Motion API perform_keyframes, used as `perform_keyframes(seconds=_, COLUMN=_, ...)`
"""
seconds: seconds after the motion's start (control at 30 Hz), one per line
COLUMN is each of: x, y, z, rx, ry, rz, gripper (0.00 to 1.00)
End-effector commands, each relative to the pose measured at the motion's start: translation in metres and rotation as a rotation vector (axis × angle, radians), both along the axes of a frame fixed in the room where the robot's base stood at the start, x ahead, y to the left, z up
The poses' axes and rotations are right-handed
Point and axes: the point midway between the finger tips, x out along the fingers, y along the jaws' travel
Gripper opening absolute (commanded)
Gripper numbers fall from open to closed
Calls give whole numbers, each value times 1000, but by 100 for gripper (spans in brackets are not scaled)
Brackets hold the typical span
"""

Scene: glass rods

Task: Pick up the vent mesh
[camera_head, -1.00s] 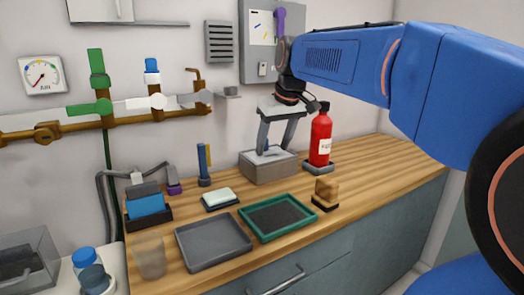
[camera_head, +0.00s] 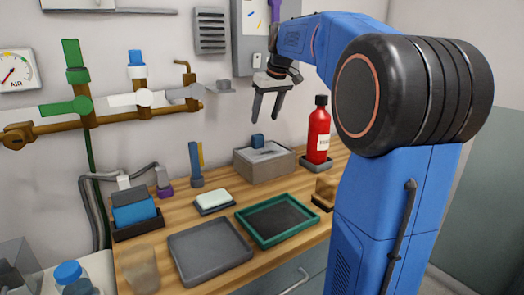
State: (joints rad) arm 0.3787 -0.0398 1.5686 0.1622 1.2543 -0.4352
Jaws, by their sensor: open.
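No part is clearly marked as the vent mesh. A dark, flat mesh-like panel (camera_head: 280,217) lies inside a green-rimmed tray (camera_head: 247,231) on the wooden bench. A grey slatted vent grille (camera_head: 211,31) is fixed to the wall. My gripper (camera_head: 267,119) is open and empty, pointing down above the grey box (camera_head: 262,168) at the back of the bench, behind the green tray. A small blue block (camera_head: 257,141) stands up from the top of the box, just below the fingertips and apart from them.
A red bottle (camera_head: 318,138) stands right of the box. A grey tray (camera_head: 208,252), a clear beaker (camera_head: 140,269), a white block on a dark base (camera_head: 213,201) and a blue holder (camera_head: 134,208) are on the left. My arm hides the bench's right end.

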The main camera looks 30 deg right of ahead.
Motion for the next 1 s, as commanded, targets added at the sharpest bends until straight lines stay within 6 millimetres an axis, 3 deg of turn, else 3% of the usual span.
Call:
perform_keyframes(seconds=0.3, x=19, y=1, z=-47, rx=1, ry=1, rz=1, gripper=56)
perform_keyframes(seconds=0.67, x=28, y=1, z=-66, rx=1, ry=1, rz=0, gripper=56)
perform_keyframes(seconds=1.0, x=46, y=0, z=-102, rx=1, ry=1, rz=0, gripper=56)
